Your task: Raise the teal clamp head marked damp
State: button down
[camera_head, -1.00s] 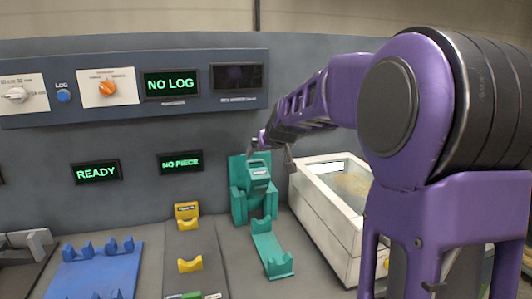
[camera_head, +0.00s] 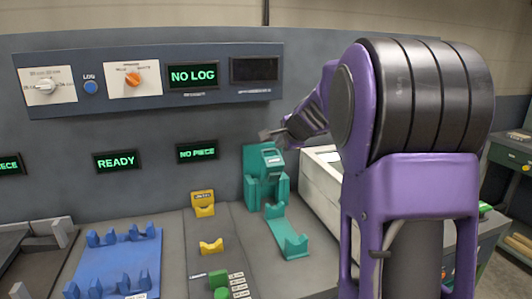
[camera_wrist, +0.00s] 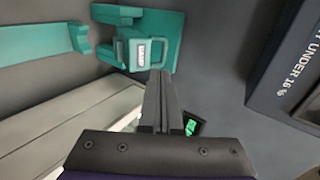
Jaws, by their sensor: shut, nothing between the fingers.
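The teal clamp head (camera_head: 271,160) has a loop handle and a small white label, too small to read. It sits low in a teal upright frame (camera_head: 250,160) against the grey back wall. It also shows at the top of the wrist view (camera_wrist: 133,48), with its handle toward my fingers. My gripper (camera_head: 266,135) is shut and empty, close to the top of the clamp head. In the wrist view my fingertips (camera_wrist: 160,74) lie together just short of the handle. I cannot tell whether they touch it.
A teal cradle (camera_head: 287,232) lies in front of the clamp. A pale box (camera_head: 322,180) stands close on the right, partly behind my arm. Yellow rests (camera_head: 204,203) and a blue rack (camera_head: 118,262) are on the left. A control panel (camera_head: 120,85) is on the wall above.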

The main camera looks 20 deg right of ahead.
aim_at(269, 151)
jog(key=x, duration=1)
jog(key=shift+d, duration=0.2)
jog(key=shift+w+r+p, duration=0.2)
jog(key=shift+p, duration=0.25)
jog(key=w, duration=0.2)
jog(key=w+p, duration=0.1)
jog(key=shift+w+r, duration=0.2)
jog(key=shift+w, duration=0.2)
jog(key=shift+s, duration=0.1)
